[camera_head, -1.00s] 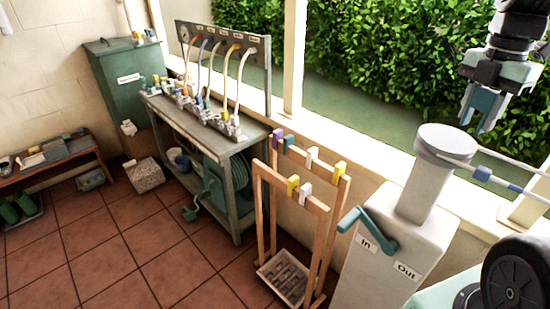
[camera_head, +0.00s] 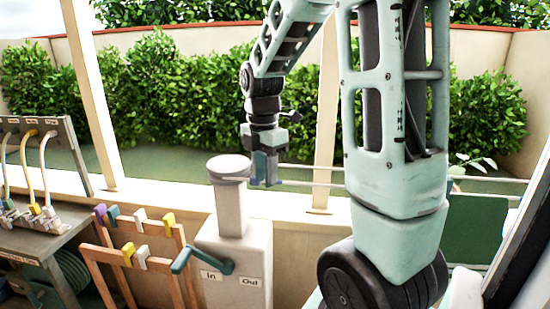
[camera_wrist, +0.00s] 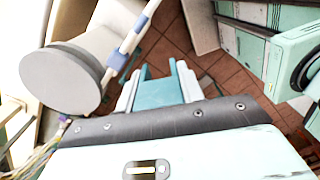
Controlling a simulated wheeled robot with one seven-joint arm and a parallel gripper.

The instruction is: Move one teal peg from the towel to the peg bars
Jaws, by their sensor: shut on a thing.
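My gripper (camera_head: 263,180) hangs just right of the round grey post top, pointing down, in the head view. In the wrist view my gripper (camera_wrist: 158,72) is shut on a teal peg (camera_wrist: 158,93), which shows between its pale fingers. The wooden peg bars (camera_head: 105,250) stand at the lower left of the head view, apart from my gripper. The back bar carries a purple peg (camera_head: 100,213), a teal peg (camera_head: 113,215), a white peg and a yellow peg. The front bar carries a yellow peg (camera_head: 128,253) and a white peg (camera_head: 141,258). I cannot make out the towel.
A grey box (camera_head: 235,265) marked In and Out, with a teal crank (camera_head: 190,258) and a round-topped post (camera_head: 228,168), stands between my gripper and the bars. A line with a blue-banded white section (camera_wrist: 132,42) passes close by. A hose bench (camera_head: 40,235) is far left.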

